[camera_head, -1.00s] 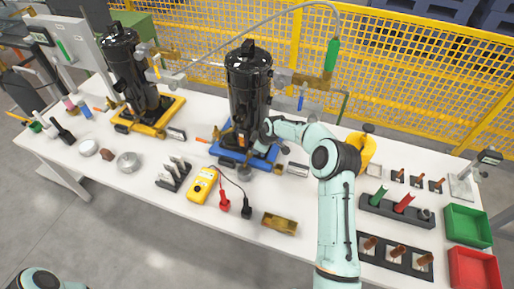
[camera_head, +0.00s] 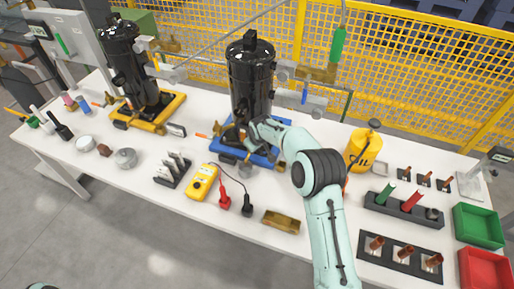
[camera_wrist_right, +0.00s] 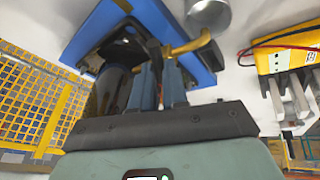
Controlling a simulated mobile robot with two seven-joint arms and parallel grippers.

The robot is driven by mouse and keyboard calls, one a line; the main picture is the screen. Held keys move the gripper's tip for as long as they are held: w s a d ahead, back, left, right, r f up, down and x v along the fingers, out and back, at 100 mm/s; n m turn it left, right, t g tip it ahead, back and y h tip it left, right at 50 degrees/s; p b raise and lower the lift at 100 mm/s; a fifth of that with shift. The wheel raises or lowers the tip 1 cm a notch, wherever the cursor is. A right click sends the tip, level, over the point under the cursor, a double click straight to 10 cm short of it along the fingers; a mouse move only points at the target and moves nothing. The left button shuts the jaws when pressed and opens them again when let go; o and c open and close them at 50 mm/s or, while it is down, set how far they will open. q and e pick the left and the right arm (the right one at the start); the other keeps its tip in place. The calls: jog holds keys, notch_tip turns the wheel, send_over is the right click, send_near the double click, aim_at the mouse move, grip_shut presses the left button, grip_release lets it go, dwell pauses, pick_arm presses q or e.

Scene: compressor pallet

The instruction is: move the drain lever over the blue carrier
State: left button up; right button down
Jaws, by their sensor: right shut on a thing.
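The blue carrier (camera_head: 268,158) lies on the white table under a black compressor tank (camera_head: 250,80). In the right wrist view the carrier's blue plate (camera_wrist_right: 92,28) fills the upper middle. My right gripper (camera_head: 242,132) is low at the front of the tank, above the carrier. In the wrist view its fingers (camera_wrist_right: 160,64) are close together at a brass-yellow drain lever (camera_wrist_right: 190,45), which sticks out to the right across the blue plate. The fingers and tank foot hide the lever's inner end. My left gripper is out of view.
A grey cup (camera_head: 245,168) stands at the carrier's front edge. A yellow multimeter (camera_head: 202,182) with leads and a brass tray (camera_head: 281,222) are nearer the front. A yellow oil can (camera_head: 361,152) stands right of my forearm. A yellow carrier (camera_head: 150,118) with another tank is left.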

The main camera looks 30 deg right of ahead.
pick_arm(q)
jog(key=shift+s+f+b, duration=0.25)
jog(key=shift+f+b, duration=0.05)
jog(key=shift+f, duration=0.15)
pick_arm(e)
jog(key=shift+a+m+h, duration=0.35)
jog(key=shift+m+h, duration=0.05)
jog(key=shift+m, duration=0.6)
jog(key=c, duration=1.1)
grip_release()
jog(key=shift+c, duration=0.2)
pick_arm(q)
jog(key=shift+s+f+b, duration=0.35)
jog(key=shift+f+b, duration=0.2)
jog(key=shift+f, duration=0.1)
pick_arm(e)
jog(key=v, duration=1.3)
jog(key=shift+r, duration=0.2)
jog(key=shift+w+a, duration=0.1)
